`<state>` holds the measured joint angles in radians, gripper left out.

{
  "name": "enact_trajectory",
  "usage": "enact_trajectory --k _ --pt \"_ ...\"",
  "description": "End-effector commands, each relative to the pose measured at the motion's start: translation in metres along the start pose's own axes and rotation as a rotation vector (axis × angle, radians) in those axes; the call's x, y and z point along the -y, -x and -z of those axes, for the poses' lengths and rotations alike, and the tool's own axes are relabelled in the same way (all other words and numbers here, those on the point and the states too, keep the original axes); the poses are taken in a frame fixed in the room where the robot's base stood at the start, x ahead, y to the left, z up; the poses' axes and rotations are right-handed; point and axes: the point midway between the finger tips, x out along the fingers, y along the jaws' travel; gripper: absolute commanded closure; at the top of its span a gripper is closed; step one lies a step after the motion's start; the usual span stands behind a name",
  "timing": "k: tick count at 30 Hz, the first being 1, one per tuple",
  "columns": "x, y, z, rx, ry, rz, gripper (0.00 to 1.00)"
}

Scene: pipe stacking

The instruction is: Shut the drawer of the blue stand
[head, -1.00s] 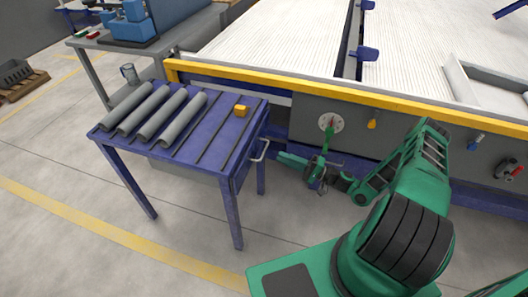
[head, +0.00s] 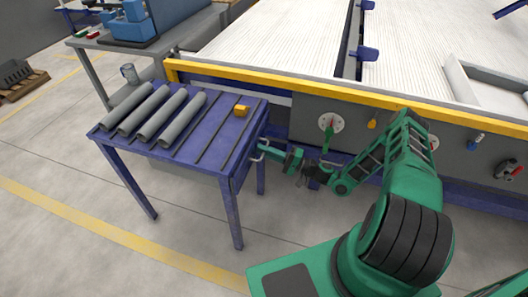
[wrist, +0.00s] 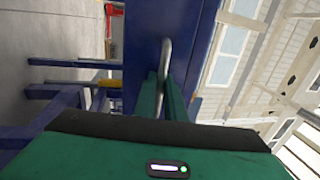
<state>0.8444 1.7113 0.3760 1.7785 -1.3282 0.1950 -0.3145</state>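The blue stand (head: 206,142) is a steel table with a ribbed top. Its drawer has a blue front (head: 240,172) under the right edge and looks nearly flush; I cannot tell if it is fully in. A grey bar handle (head: 261,152) stands out from the front. My green gripper (head: 264,147) is at the handle from the right. In the wrist view the handle (wrist: 166,58) runs down in front of the blue panel, between or close against the two green fingers (wrist: 163,95). The fingers are close together; whether they grip the handle is unclear.
Several grey pipes (head: 170,115) and a small orange block (head: 241,110) lie on the stand. A large machine with a yellow rail (head: 330,92) and a grey panel with dials stands behind my arm. The floor in front of the stand is clear.

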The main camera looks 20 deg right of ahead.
Motion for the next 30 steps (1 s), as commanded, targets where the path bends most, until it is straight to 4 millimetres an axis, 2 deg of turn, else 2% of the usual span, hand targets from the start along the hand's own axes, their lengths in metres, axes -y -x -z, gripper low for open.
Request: enact_trajectory --k 8,11,15,20,30 --pt "-0.002 -0.004 0.000 0.001 -0.001 -0.003 1.00" --pt "-0.006 -0.021 -0.001 0.002 0.000 -0.002 1.00" --pt "-0.013 -0.053 -0.001 0.003 0.000 -0.004 1.00" --pt "-0.018 -0.076 0.000 0.002 0.001 -0.006 1.00" --pt "-0.020 -0.082 0.000 0.000 -0.001 -0.008 1.00"
